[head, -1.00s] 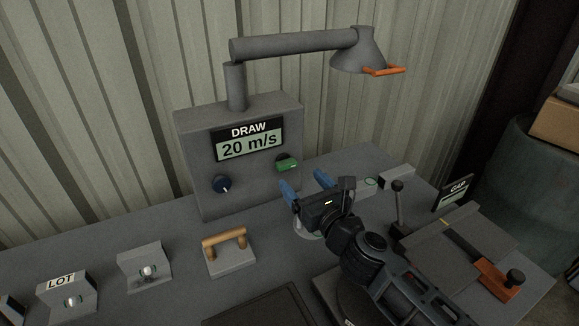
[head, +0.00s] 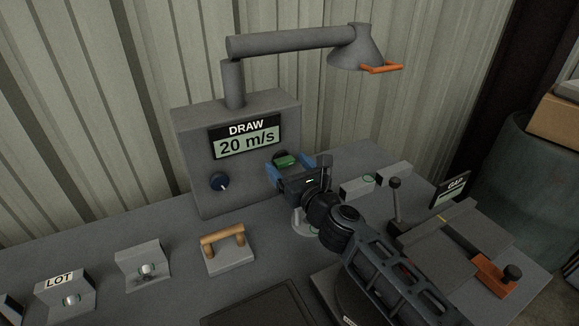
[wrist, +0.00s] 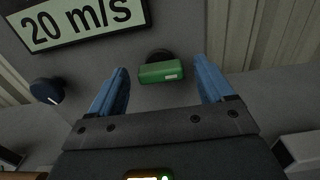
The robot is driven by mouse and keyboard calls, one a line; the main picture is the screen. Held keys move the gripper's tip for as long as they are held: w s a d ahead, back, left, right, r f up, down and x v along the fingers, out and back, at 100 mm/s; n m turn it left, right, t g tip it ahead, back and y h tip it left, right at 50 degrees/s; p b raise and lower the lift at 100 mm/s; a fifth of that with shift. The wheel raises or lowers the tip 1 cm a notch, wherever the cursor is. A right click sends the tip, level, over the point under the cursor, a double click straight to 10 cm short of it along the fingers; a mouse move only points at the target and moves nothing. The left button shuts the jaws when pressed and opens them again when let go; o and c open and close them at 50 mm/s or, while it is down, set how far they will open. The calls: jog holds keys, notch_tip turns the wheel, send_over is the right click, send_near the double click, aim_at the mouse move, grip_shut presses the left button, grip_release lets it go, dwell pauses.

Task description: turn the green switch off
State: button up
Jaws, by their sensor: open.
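The green switch (head: 285,160) sits on the front of the grey box, below and right of the DRAW display (head: 246,137), which reads 20 m/s. In the wrist view the switch (wrist: 161,72) is a green bar on a dark round base, lying nearly level with a pale mark at its right end. My gripper (head: 292,170) has its blue fingers spread open in front of the box. In the wrist view the open fingers (wrist: 163,85) stand left and right of the switch, with visible gaps on both sides. Nothing is between them but the switch.
A dark blue knob (head: 219,181) is on the same box, left of the switch. A grey hood with an orange handle (head: 381,69) hangs above right. A wooden-handled block (head: 226,248) stands on the bench. A lever (head: 395,198) stands to the right.

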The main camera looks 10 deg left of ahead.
jog(key=c, duration=1)
jog(key=shift+c, duration=0.2)
jog(key=shift+n, duration=0.3)
jog(key=n, duration=0.9)
jog(key=shift+a+f+n, duration=0.1)
jog(key=shift+a+n, duration=0.05)
jog(key=shift+n, duration=0.25)
jog(key=shift+s, duration=0.1)
